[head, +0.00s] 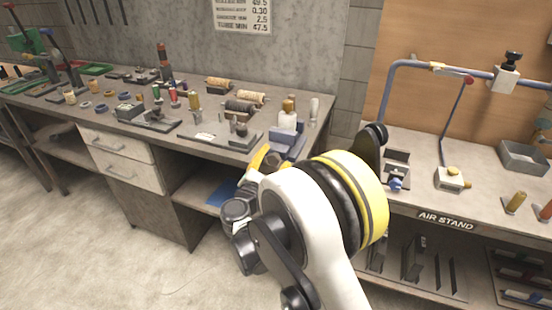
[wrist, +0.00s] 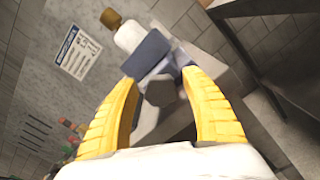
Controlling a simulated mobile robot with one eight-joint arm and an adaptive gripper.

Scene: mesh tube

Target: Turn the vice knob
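The vice (head: 287,143) is blue-grey and sits at the front right corner of the left workbench, partly hidden by my arm. It also shows ahead in the wrist view (wrist: 147,54). Its grey knob (wrist: 161,91) faces me, between and just beyond my fingertips in the picture. I cannot tell whether either finger touches it. My gripper (wrist: 160,76) has two yellow fingers standing wide apart, one on each side of the knob. In the head view my gripper (head: 262,160) is at the bench's front edge, mostly hidden by my wrist.
A white bottle (head: 287,119) with a tan cap stands just behind the vice. Spools (head: 240,107) and small parts crowd the left workbench (head: 215,143). The air stand bench (head: 430,200) is close on the right, with a blue pipe frame (head: 388,92). Open floor (head: 90,240) lies at left.

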